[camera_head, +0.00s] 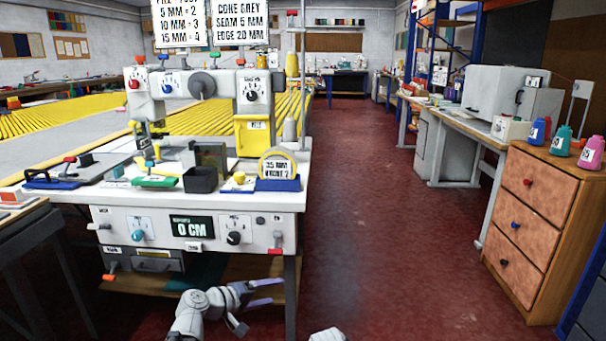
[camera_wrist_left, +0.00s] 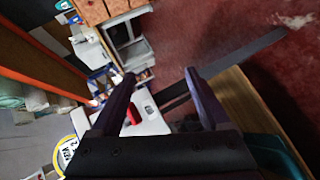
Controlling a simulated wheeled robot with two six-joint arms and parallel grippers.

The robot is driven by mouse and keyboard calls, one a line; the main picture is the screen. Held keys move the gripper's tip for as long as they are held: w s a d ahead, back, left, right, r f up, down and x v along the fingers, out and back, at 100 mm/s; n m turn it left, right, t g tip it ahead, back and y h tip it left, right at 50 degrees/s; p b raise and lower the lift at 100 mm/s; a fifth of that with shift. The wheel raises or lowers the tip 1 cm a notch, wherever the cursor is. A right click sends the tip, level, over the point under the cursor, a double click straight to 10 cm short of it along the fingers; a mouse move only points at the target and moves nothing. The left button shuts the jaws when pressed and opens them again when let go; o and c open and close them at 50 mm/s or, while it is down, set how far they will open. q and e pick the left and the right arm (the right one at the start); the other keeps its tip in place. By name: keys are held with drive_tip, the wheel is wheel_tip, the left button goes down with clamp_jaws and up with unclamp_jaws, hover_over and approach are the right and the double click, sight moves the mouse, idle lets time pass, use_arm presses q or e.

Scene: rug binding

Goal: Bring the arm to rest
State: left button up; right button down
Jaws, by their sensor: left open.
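My left arm comes in at the bottom of the head view, low in front of the sewing machine bench (camera_head: 200,215). My left gripper (camera_head: 280,291) points to the right beside the bench's front right leg, below the worktop. Its two purple fingers are apart with nothing between them. In the left wrist view the gripper (camera_wrist_left: 160,75) also shows two separated fingers and no held object. A small pale part, possibly mine, shows at the bottom edge of the head view. My right gripper is not seen.
The red floor (camera_head: 360,230) is clear right of the bench. A wooden drawer cabinet (camera_head: 532,230) with several bottles on top stands at the right. The bench's wooden lower shelf (camera_head: 250,272) is close behind my left gripper. A yellow tape roll (camera_head: 278,165) sits on the bench.

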use_arm(q)
drive_tip(key=s+d+f+m+g+y, duration=0.2)
drive_tip(key=s+d+f+m+g, duration=0.35)
drive_tip(key=s+d, duration=0.3)
drive_tip(key=s+a+f+m+g+y+p, duration=0.1)
drive_tip(key=s+a+f+m+g+y, duration=0.2)
drive_tip(key=s, duration=0.4)
drive_tip(key=s+a+f+m+g+y+p, duration=0.1)
drive_tip(key=s+f+m+y+p, duration=0.1)
drive_tip(key=s+y, duration=0.5)
wheel_tip(320, 180, up, 38)
drive_tip(key=s+h+p, duration=0.1)
drive_tip(key=p, duration=3.6)
drive_tip(key=shift+n, duration=0.35)
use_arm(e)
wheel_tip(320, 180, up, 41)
use_arm(q)
drive_tip(key=shift+f, duration=0.1)
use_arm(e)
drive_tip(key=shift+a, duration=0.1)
